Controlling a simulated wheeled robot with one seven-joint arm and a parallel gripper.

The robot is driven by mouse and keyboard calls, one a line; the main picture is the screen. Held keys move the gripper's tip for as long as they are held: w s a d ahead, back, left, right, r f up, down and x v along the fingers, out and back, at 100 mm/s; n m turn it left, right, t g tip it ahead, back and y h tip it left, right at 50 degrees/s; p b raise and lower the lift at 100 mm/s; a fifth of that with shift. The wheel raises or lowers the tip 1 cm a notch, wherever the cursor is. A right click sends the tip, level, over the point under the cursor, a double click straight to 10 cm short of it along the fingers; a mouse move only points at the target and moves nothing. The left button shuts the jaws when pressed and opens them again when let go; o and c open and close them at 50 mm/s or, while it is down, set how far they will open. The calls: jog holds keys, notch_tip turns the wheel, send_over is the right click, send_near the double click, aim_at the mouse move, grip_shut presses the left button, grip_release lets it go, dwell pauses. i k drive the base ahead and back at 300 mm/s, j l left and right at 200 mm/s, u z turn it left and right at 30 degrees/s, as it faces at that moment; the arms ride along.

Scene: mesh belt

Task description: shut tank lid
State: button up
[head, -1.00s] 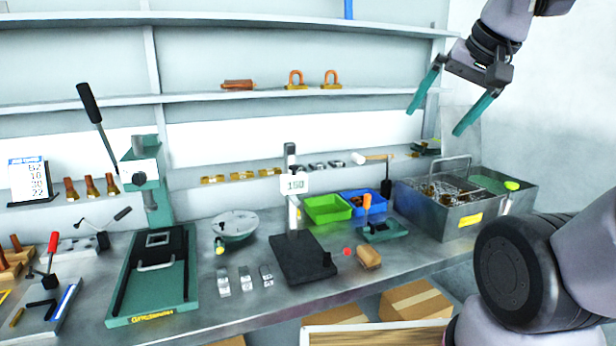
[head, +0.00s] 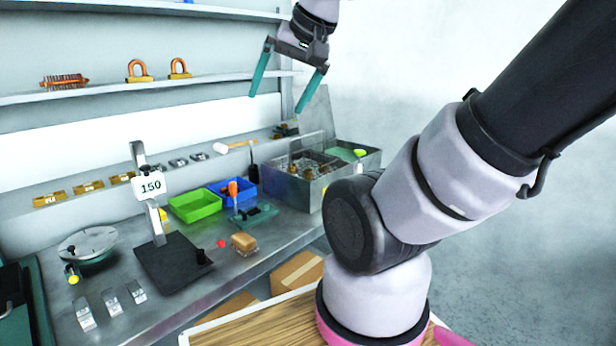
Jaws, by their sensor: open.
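The tank (head: 293,192) is an open grey metal box at the back right end of the bench. Its lid (head: 316,118) looks like a thin grey panel standing raised at the tank's back edge, so the tank is open. A wire basket with a handle (head: 304,146) sits inside with small brownish parts. My gripper (head: 274,104) hangs above and left of the tank in the picture, its two teal fingers spread wide and empty. The right fingertip appears close to the lid's left edge; I cannot tell the depth between them. My own arm hides the tank's right front part.
Left of the tank are a blue bin (head: 222,196), a green bin (head: 196,206) and a mallet (head: 232,147). A brush (head: 243,242) lies near the bench's front edge. A shelf (head: 150,91) with orange padlocks runs behind. Cardboard boxes (head: 296,271) stand below.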

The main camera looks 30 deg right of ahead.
aim_at(317, 116)
jog(key=k+l+z, duration=0.1)
jog(key=l, duration=0.2)
jog(key=k+l+z, duration=0.15)
jog(key=l, duration=0.2)
jog(key=l+z, duration=0.1)
jog(key=l, duration=0.25)
jog(key=i+l+u, duration=0.3)
jog(key=i+l, duration=0.15)
jog(key=i, duration=0.2)
jog(key=i+l+u, duration=0.3)
jog(key=i+l, duration=0.25)
